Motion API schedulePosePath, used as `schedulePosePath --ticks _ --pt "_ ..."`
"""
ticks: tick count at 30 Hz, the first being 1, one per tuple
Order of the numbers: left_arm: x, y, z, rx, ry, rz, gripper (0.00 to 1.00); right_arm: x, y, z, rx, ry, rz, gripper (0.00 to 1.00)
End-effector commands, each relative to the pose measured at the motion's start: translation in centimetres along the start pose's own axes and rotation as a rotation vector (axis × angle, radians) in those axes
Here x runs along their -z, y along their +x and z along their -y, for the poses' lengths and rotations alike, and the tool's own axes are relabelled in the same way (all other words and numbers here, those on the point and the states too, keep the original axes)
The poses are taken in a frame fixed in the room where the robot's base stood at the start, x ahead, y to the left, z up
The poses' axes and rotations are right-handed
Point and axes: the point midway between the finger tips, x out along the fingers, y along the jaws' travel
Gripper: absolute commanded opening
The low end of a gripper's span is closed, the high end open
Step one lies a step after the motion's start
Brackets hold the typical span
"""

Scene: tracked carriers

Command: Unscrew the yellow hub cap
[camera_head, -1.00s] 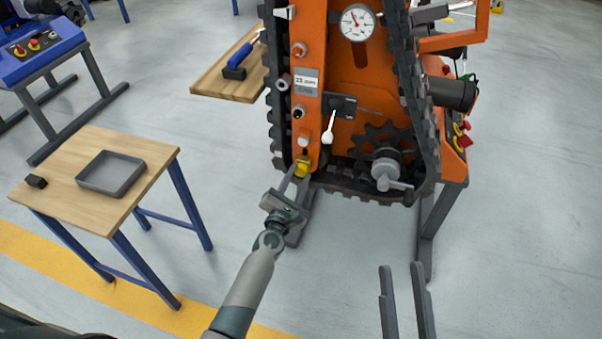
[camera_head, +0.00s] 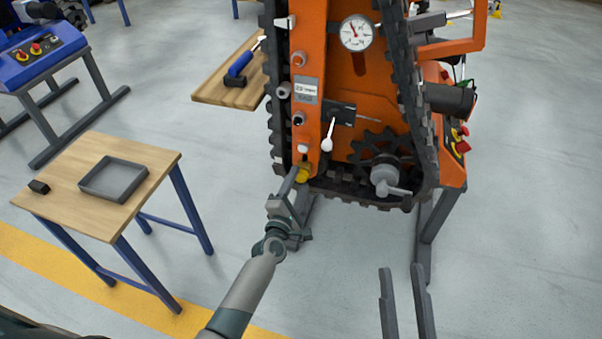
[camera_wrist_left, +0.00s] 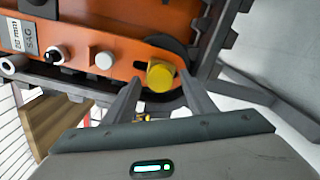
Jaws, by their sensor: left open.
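The yellow hub cap (camera_head: 304,173) sits at the lower left of the orange tracked carrier (camera_head: 345,135), under a row of knobs. In the left wrist view the cap (camera_wrist_left: 160,76) is a short yellow cylinder on the orange plate. My left gripper (camera_head: 296,182) is at the cap from below. In the wrist view its open fingers (camera_wrist_left: 160,88) lie on either side of the cap, with the cap between or just beyond the tips. I cannot tell whether they touch it.
A wooden table (camera_head: 70,195) with a grey tray (camera_head: 113,182) and a small dark block (camera_head: 39,187) stands at the left. A blue-handled tool (camera_head: 240,65) lies on a wooden surface behind the carrier. The black track and a crank (camera_head: 386,180) are right of the cap.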

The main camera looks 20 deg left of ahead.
Motion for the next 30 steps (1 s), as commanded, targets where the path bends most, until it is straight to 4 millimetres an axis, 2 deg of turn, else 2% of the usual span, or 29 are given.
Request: schedulePosePath --ticks 3,6,16,20,30 --pt "-0.1 0.0 -0.3 0.001 0.191 0.000 0.50 1.0 0.5 0.1 0.000 0.000 0.000 0.31" --pt "-0.1 0.0 -0.1 0.001 0.273 0.000 0.50 1.1 0.6 0.1 0.000 0.000 0.000 0.31" --pt "0.0 0.0 0.0 0.000 0.294 0.000 0.50 1.1 0.6 0.1 0.000 0.000 0.000 0.31" --pt "-0.1 0.0 -0.2 0.001 0.377 0.000 0.50 1.6 0.9 0.2 0.000 0.000 0.000 0.31" --pt "-0.2 0.1 -0.4 0.001 0.974 0.000 0.50 4.2 2.3 0.4 0.000 0.000 0.000 0.31"
